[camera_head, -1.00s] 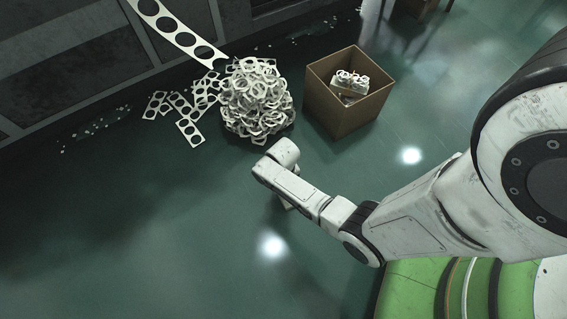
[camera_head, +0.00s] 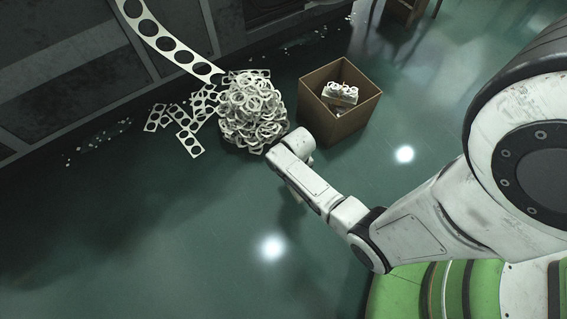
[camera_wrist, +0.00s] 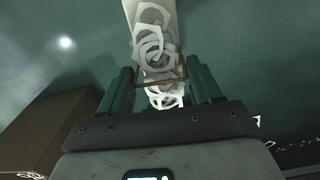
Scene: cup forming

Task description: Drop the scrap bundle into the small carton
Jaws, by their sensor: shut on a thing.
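The small carton (camera_head: 316,115) is an open brown box on the floor at the upper middle of the head view. Pale scrap bundles (camera_head: 340,93) lie inside it. In the wrist view my gripper (camera_wrist: 161,80) is shut on a scrap bundle (camera_wrist: 156,45) of pale punched rings with a thin brown tie around it. The held bundle is mostly hidden behind my arm in the head view. My wrist is just in front of the carton, with the gripper outside it. Part of the brown carton (camera_wrist: 45,135) shows at the lower left of the wrist view.
A heap of ring scrap (camera_head: 252,112) stands close left of the carton. Loose punched strips (camera_head: 188,140) lie beside it, and a long perforated strip (camera_head: 170,45) comes down from the machine. The floor (camera_head: 150,230) at front left is clear.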

